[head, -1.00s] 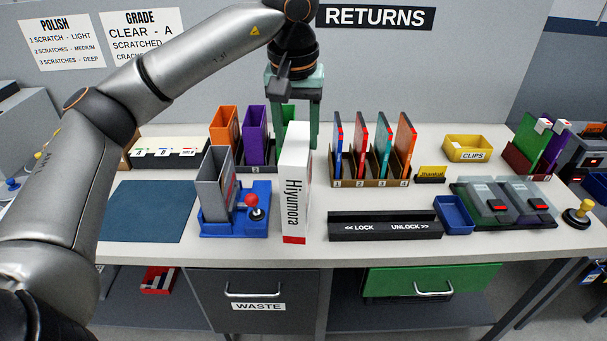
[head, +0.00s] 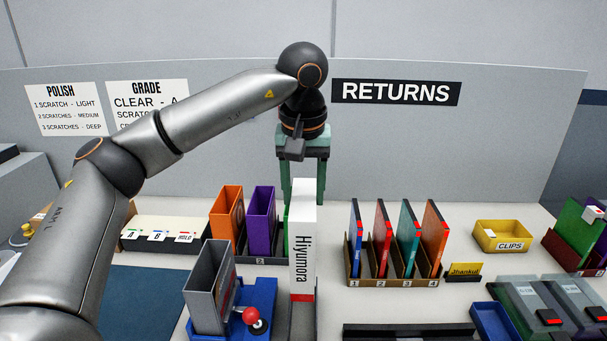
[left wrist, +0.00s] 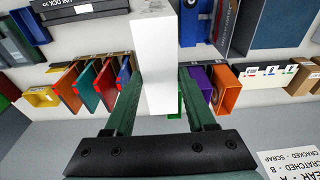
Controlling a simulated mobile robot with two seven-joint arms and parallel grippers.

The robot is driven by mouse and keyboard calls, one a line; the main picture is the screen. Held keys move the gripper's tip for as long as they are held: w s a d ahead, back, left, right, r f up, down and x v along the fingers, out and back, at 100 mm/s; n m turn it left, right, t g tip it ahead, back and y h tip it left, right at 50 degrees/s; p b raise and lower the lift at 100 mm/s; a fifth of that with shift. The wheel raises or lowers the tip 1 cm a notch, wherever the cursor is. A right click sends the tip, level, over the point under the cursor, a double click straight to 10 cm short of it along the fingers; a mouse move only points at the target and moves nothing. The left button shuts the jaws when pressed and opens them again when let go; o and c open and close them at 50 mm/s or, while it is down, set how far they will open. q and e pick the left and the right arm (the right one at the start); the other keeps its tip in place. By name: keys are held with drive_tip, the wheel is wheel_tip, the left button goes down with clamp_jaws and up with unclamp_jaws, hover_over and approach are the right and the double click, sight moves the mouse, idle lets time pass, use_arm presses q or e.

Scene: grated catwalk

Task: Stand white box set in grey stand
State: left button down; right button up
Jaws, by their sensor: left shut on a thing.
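The white box set (head: 302,235), marked Hiyumora with a red band at its foot, is upright in my left gripper (head: 304,190). The green fingers are shut on its two sides. In the left wrist view the white box (left wrist: 155,65) fills the space between the fingers (left wrist: 158,80). A dark grey stand (head: 246,259) behind and left of it holds an orange box (head: 227,215), a purple box (head: 261,220) and a green box, mostly hidden by the white one. A dark grey patch lies below the white box; I cannot tell what it is. My right gripper is out of view.
A blue fixture with a grey holder (head: 209,290) and red-knobbed lever (head: 252,317) stands close left of the white box. A brown rack (head: 375,272) with coloured cases is to the right. A yellow clips bin (head: 502,237) is farther right.

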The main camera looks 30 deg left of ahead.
sight(303, 198)
use_arm(q)
drive_tip(key=f, duration=0.2)
drive_tip(key=shift+w+a+f, duration=0.15)
drive_tip(key=shift+a+f, duration=0.05)
drive_tip(key=shift+f, duration=0.35)
drive_tip(key=shift+d+f+b, duration=0.1)
drive_tip(key=shift+f+b, duration=0.3)
drive_tip(key=shift+b, duration=0.1)
wheel_tip(303, 198, down, 4)
drive_tip(key=b, duration=0.3)
drive_tip(key=shift+r, duration=0.1)
idle(0.4)
idle(0.6)
drive_tip(key=shift+f+b, duration=2.5)
drive_tip(key=shift+f, duration=1.45)
